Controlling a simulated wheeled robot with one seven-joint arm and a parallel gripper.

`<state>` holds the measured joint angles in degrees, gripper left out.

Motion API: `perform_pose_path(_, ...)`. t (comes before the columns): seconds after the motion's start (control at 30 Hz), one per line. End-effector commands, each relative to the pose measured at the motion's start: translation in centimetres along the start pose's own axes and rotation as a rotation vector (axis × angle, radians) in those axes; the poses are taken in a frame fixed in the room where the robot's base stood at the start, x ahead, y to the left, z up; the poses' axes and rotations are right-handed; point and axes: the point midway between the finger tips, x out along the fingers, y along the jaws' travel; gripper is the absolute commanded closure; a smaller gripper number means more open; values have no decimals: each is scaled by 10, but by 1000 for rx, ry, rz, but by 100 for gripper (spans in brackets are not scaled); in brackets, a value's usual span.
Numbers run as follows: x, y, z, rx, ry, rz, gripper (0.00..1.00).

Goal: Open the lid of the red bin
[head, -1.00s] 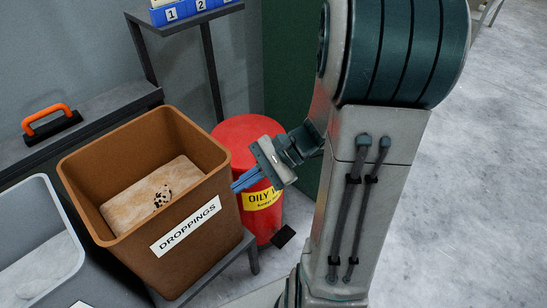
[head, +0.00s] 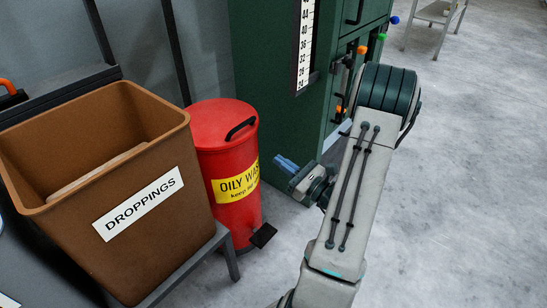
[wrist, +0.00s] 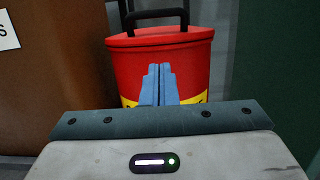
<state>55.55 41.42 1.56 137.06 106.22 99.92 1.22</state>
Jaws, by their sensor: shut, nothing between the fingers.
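The red bin (head: 228,178) stands on the floor in the head view, with a yellow "OILY WAS…" label and a black pedal (head: 263,235) at its foot. Its red lid (head: 212,119) is down and carries a black handle (head: 241,128). My gripper (head: 284,164) is right of the bin, apart from it, with its blue fingers together and empty. In the wrist view the fingers (wrist: 158,84) show in front of the bin (wrist: 195,66), below the lid's rim, hiding part of the label. The handle (wrist: 157,14) stands above them.
A brown "DROPPINGS" box (head: 160,235) on a dark stand is close to the bin's left. A green machine cabinet (head: 275,80) with a scale strip stands behind and right. Grey floor (head: 460,190) lies open to the right.

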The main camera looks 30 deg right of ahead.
Motion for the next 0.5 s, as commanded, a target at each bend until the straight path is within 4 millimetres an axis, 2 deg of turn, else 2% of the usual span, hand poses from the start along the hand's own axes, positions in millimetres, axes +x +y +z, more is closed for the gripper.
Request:
perform_pose_path(0.4,89,3,-2,-1,-2,8,100)
perform_pose_path(0.5,97,2,11,-3,-1,5,100)
